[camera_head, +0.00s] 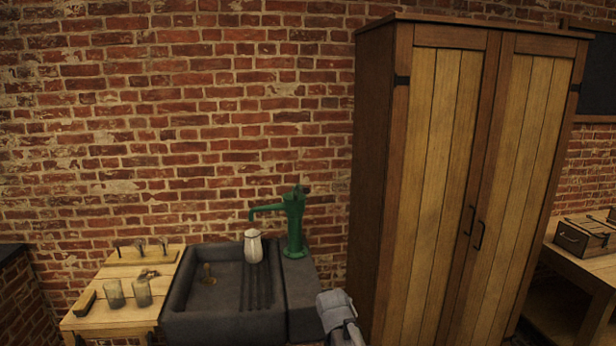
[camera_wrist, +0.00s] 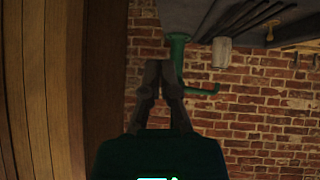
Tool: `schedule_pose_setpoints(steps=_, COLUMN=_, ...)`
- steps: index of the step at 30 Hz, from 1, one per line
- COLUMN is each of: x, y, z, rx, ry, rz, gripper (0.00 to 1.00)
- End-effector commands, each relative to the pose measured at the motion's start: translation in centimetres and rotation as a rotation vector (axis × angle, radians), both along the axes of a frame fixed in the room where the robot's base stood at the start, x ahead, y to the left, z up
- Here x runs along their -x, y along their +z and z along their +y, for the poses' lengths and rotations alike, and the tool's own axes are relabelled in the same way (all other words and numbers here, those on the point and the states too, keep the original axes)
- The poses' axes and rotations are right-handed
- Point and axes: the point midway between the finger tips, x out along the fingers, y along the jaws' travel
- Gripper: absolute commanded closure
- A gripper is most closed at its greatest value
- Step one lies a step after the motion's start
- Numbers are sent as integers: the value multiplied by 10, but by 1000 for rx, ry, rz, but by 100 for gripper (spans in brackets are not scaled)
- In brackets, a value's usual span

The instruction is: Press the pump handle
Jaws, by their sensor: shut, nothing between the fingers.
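The green pump (camera_head: 293,222) stands on the dark stone ledge at the right of the sink, its spout reaching left. Its handle is hard to make out near the pump's top. In the wrist view, which is upside down, the pump (camera_wrist: 178,42) shows just beyond my gripper (camera_wrist: 159,68). The dark fingers are together and empty, and they cover part of the pump. I cannot tell whether they touch it. In the head view only a grey part of my arm shows at the bottom, below and right of the pump.
A dark stone sink (camera_head: 222,327) holds a pale jug (camera_head: 253,246) near the pump. A wooden table (camera_head: 92,323) with two glass jars stands on the left. A tall wooden cabinet (camera_head: 447,180) stands close on the pump's right. A brick wall (camera_head: 190,130) is behind.

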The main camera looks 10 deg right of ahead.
Motion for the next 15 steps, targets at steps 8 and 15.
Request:
schedule_pose_setpoints(steps=8, x=-60, y=111, z=2, rx=36, ry=42, rz=-292, gripper=100)
schedule_pose_setpoints(steps=15, x=-97, y=201, z=10, rx=60, ry=98, rz=-539, gripper=100)
